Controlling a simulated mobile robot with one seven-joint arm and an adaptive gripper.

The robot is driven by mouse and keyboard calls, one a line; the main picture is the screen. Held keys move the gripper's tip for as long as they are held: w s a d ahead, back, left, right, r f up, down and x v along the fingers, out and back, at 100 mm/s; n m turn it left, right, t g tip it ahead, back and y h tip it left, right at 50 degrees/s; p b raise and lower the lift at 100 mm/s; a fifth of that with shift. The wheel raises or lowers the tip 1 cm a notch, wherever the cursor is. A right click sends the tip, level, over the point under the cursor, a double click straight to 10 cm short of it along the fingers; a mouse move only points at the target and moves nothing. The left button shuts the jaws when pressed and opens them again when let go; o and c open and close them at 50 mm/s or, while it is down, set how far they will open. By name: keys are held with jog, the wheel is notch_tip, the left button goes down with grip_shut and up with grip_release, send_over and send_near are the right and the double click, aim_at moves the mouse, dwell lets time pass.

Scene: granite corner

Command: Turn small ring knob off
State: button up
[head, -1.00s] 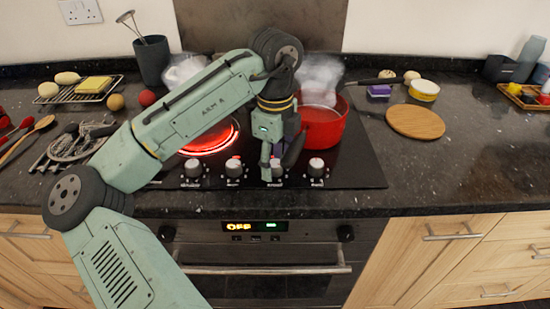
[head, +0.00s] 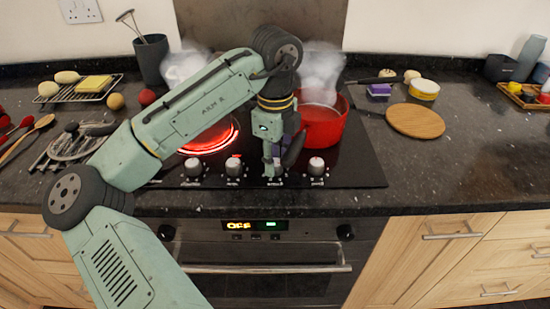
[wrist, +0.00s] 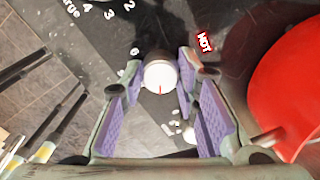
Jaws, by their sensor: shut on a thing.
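My gripper (head: 271,168) reaches straight down to the front row of hob knobs and is shut on the third knob from the left. In the wrist view this held knob (wrist: 160,74) is a pale round cap with a red line pointing down the picture, between the purple finger pads. I take it as the small ring knob, but its own label is too unclear to read. The first (head: 193,167), second (head: 234,167) and fourth (head: 316,167) knobs stand free. The left front ring (head: 212,140) glows red, partly behind my arm.
A red pan (head: 325,126) stands just behind and right of my gripper, with steam above; its side is close in the wrist view (wrist: 290,80). A wooden board (head: 415,121) lies to the right. The counter front right is clear.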

jog(key=shift+n, duration=0.3)
jog(key=shift+n+p, duration=0.35)
jog(key=shift+n, duration=0.55)
jog(key=n, duration=0.4)
jog(key=shift+n, duration=0.3)
jog(key=n, duration=0.6)
jog(key=shift+n, duration=0.3)
jog(key=o, duration=1.2)
jog(key=shift+c, duration=0.2)
